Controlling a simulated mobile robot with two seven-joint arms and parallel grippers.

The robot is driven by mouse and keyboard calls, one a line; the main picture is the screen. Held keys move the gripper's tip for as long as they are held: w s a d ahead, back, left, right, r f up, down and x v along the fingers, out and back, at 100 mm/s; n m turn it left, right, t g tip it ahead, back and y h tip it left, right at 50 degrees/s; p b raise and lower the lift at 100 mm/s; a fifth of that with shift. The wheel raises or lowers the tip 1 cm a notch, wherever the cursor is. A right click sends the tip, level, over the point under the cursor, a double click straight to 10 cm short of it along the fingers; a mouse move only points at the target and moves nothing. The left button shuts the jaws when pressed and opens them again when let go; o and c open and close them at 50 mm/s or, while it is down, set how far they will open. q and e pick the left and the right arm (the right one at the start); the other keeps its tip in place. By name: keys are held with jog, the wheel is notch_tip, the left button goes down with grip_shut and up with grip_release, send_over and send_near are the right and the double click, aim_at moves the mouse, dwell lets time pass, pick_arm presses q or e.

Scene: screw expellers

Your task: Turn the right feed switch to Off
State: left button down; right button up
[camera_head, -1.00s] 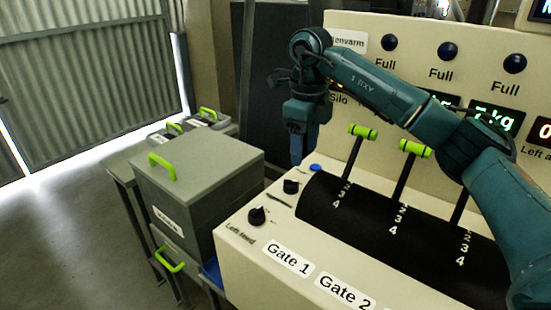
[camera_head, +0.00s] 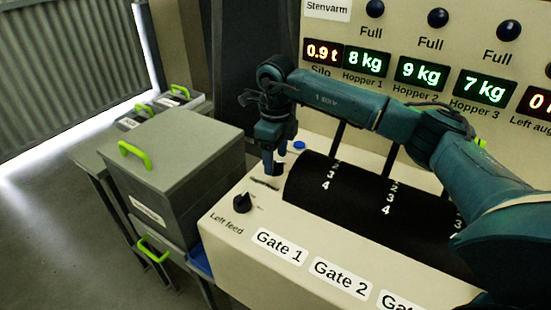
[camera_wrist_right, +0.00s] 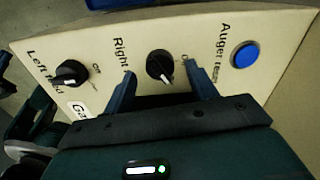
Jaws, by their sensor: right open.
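The right feed switch is a black round knob with a white pointer mark (camera_wrist_right: 160,66) in the right wrist view. Its pointer is turned toward the lower right of that picture, toward my gripper. The label "Right" shows beside it; the rest of its lettering is partly covered. My right gripper (camera_wrist_right: 162,84) is open, with one finger on each side of the knob's near edge; I cannot tell whether they touch it. In the head view the right gripper (camera_head: 274,168) points down at the knob and largely hides it. My left gripper is not in view.
The left feed switch (camera_head: 242,203) stands nearer the panel's front left. A blue auger reset button (camera_wrist_right: 245,56) lies beyond the right feed switch. A black drum (camera_head: 345,205) with gate levers is to the right. A grey lidded bin (camera_head: 180,150) stands left of the panel.

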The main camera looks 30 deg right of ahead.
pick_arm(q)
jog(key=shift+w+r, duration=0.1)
pick_arm(e)
jog(key=shift+f, duration=0.9)
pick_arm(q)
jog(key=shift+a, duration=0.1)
pick_arm(e)
jog(key=c, duration=1)
